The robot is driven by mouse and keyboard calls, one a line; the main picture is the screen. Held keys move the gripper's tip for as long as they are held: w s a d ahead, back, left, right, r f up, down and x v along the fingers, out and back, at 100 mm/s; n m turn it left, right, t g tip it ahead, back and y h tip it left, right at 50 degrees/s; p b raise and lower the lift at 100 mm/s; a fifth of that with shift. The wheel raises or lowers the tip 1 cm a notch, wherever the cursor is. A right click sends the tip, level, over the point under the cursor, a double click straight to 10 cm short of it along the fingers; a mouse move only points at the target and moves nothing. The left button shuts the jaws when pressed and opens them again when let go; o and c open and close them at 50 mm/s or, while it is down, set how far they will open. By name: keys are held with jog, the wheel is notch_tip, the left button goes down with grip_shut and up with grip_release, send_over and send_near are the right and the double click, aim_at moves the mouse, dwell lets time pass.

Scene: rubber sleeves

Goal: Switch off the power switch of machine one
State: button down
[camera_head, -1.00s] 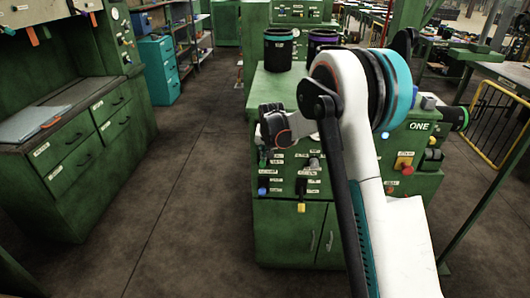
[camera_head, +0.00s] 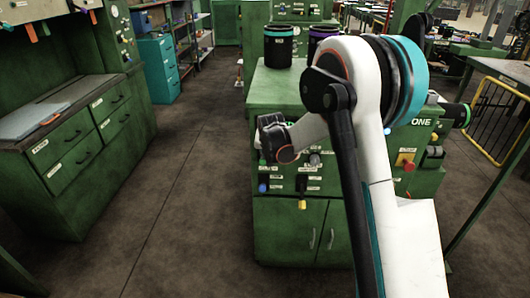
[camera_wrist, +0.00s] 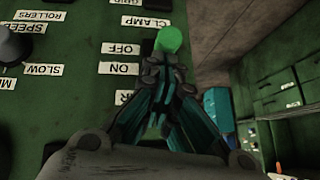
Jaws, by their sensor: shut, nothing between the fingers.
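An ON label (camera_wrist: 119,69) and an OFF label (camera_wrist: 121,48) show upside down just left of the fingers. A green rounded knob (camera_wrist: 173,39) shows just beyond the fingertips. I cannot tell whether they touch it.
A blue knob (camera_head: 262,188) and a yellow knob (camera_head: 302,204) sit lower on the panel. A red button (camera_head: 405,166) is on the right part. A dark canister (camera_head: 278,48) stands on top. A green drawer bench (camera_head: 75,150) is at left, with clear floor between.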

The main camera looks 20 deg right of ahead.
jog(key=s+f+t+b, duration=0.1)
jog(key=b, duration=0.1)
jog(key=s+f+t+h+b, duration=0.1)
jog(key=t+b, duration=0.1)
jog(key=shift+a+f, duration=0.25)
jog(key=shift+a, duration=0.1)
jog(key=shift+w+r, duration=0.1)
jog(key=shift+w, duration=0.05)
jog(key=shift+w+d+r, duration=0.25)
jog(key=shift+w+r, duration=0.05)
jog(key=shift+w, duration=0.3)
jog(key=shift+s, duration=0.1)
